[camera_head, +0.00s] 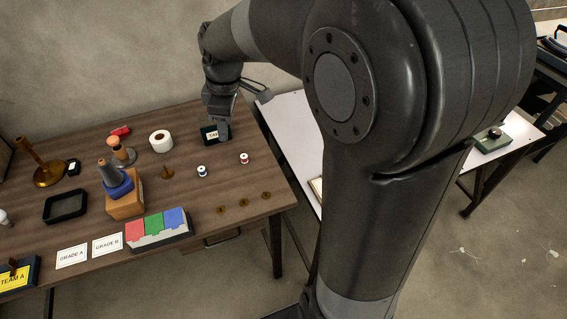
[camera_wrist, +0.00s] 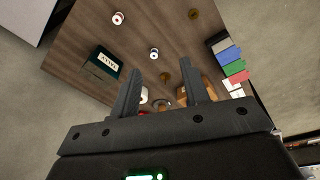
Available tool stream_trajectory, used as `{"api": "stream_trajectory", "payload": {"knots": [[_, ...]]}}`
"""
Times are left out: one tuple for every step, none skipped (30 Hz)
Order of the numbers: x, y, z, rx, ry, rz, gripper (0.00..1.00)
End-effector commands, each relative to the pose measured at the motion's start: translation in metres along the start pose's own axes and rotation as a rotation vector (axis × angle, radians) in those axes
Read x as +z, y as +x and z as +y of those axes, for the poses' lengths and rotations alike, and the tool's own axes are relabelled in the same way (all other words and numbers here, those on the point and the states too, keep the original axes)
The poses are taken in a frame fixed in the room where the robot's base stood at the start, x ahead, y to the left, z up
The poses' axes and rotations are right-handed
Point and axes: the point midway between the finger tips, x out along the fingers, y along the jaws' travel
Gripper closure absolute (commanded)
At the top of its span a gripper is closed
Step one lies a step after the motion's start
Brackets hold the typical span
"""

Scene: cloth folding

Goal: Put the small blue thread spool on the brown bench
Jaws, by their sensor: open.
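The small blue thread spool (camera_head: 202,171), white-ended with a blue middle, stands on the brown bench (camera_head: 235,190), right of its centre. It also shows in the wrist view (camera_wrist: 154,54), just beyond and between my fingertips. My gripper (camera_head: 223,127) is above the back right part of the bench, near a dark labelled box and behind the spool. In the wrist view my gripper (camera_wrist: 161,69) is open, with nothing between the fingers. I cannot tell its exact height above the bench.
A red thread spool (camera_head: 244,158) stands right of the blue one. A dark labelled box (camera_head: 209,134) is behind them. Several brass discs (camera_head: 243,209) lie in front. A white table (camera_head: 290,120) stands beyond the bench's right edge.

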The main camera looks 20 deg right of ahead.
Motion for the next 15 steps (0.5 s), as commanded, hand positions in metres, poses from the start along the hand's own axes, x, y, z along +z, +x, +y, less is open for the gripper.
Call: {"api": "stream_trajectory", "payload": {"knots": [[0.009, -0.013, -0.012, 0.034, 0.065, -0.003, 0.58], [0.014, -0.019, -0.018, 0.052, 0.108, -0.003, 0.58], [0.02, -0.026, -0.026, 0.075, 0.164, -0.002, 0.58], [0.026, -0.032, -0.032, 0.092, 0.207, 0.0, 0.58], [0.031, -0.037, -0.038, 0.109, 0.25, 0.003, 0.58], [0.038, -0.044, -0.046, 0.13, 0.308, 0.01, 0.58], [0.044, -0.048, -0.053, 0.145, 0.352, 0.016, 0.58], [0.049, -0.052, -0.059, 0.16, 0.395, 0.024, 0.58], [0.057, -0.058, -0.068, 0.179, 0.454, 0.035, 0.58], [0.062, -0.061, -0.074, 0.192, 0.497, 0.046, 0.58], [0.067, -0.064, -0.081, 0.206, 0.54, 0.057, 0.58], [0.075, -0.068, -0.089, 0.222, 0.598, 0.074, 0.58], [0.08, -0.07, -0.096, 0.233, 0.641, 0.087, 0.58], [0.086, -0.073, -0.102, 0.244, 0.686, 0.102, 0.58], [0.093, -0.075, -0.111, 0.257, 0.742, 0.122, 0.58]]}}
